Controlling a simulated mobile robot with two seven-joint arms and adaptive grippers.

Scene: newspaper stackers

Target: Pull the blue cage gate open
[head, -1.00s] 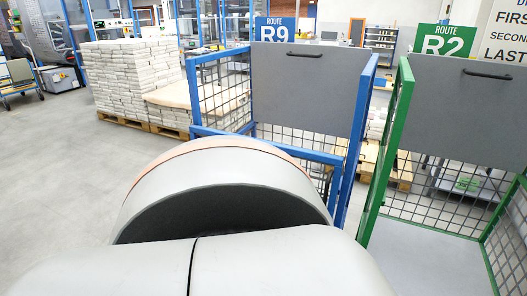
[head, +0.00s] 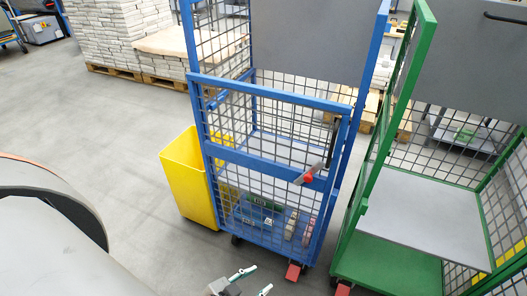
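The blue cage gate (head: 262,162) is the blue-framed mesh front of the blue roll cage (head: 187,45), in the middle of the head view. It looks shut, its right edge close to the cage's right post. A grey latch lever with a red knob (head: 308,177) sits on its right side, below a black vertical handle (head: 332,137). My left gripper (head: 254,281) shows at the bottom edge, low in front of the cage and apart from the gate. Its two fingertips are spread with nothing between them. My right gripper is out of view.
A yellow bin (head: 185,178) stands against the cage's left side. A green cage (head: 363,200) with a grey shelf stands close on the right. Paper stacks on pallets (head: 120,72) are behind left. Grey floor is clear in front and left.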

